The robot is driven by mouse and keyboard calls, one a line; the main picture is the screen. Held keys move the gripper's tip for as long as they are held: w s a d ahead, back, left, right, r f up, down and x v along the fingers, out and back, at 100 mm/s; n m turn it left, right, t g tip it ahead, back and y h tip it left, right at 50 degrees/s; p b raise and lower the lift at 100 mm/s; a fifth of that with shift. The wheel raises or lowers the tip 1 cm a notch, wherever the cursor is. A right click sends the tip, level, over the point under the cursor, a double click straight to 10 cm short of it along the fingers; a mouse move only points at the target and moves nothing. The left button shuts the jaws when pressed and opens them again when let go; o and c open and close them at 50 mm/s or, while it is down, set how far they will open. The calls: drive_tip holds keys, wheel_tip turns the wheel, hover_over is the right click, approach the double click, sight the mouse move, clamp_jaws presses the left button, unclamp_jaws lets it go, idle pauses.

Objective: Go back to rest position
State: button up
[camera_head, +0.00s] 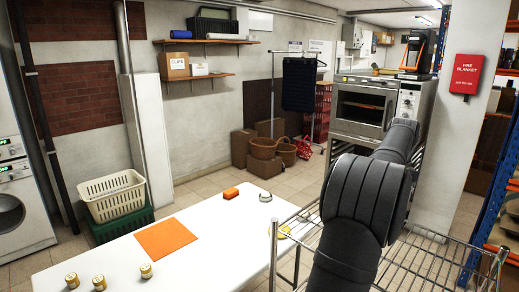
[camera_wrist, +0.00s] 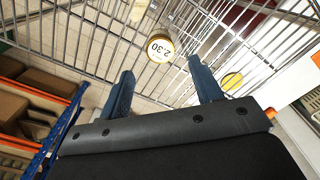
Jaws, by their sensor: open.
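My gripper (camera_wrist: 160,68) shows in the wrist view with its two blue-grey fingers spread apart and nothing between them. It is over the bars of a wire rack (camera_wrist: 90,45). A round white disc with a yellow rim and the marking "2.30" (camera_wrist: 159,48) lies just beyond the fingertips; I cannot tell how far below them. In the head view my dark arm reaches over the wire rack (camera_head: 425,234) at the right, and it hides the gripper. Three gold-lidded jars (camera_head: 99,282) stand at the white table's (camera_head: 215,255) front left.
An orange mat (camera_head: 166,238), an orange block (camera_head: 231,193) and a silvery curved item (camera_head: 265,197) are on the table. A yellow round item (camera_wrist: 231,82) shows by the right finger. An oven (camera_head: 365,107) stands behind my arm. A blue upright (camera_wrist: 65,125) is at left in the wrist view.

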wheel_tip(320, 180, down, 8)
drive_tip(key=shift+f, duration=0.25)
wheel_tip(320, 180, up, 4)
drive_tip(key=shift+r, duration=0.1)
drive_tip(key=s+d+r, duration=0.5)
drive_tip(key=s+r, duration=0.6)
drive_tip(key=r, duration=0.1)
drive_tip(key=w+a+n, duration=0.2)
drive_tip(key=w+a, duration=0.4)
drive_tip(key=a, duration=0.4)
drive_tip(key=w+a+n, duration=0.3)
drive_tip(key=w+a, duration=0.4)
drive_tip(key=a, duration=0.4)
drive_tip(key=w+a+n, duration=0.3)
drive_tip(key=w+a, duration=0.4)
drive_tip(key=a, duration=0.4)
drive_tip(key=shift+a, duration=0.25)
drive_tip(key=shift+o, duration=0.4)
drive_tip(key=shift+f, duration=0.1)
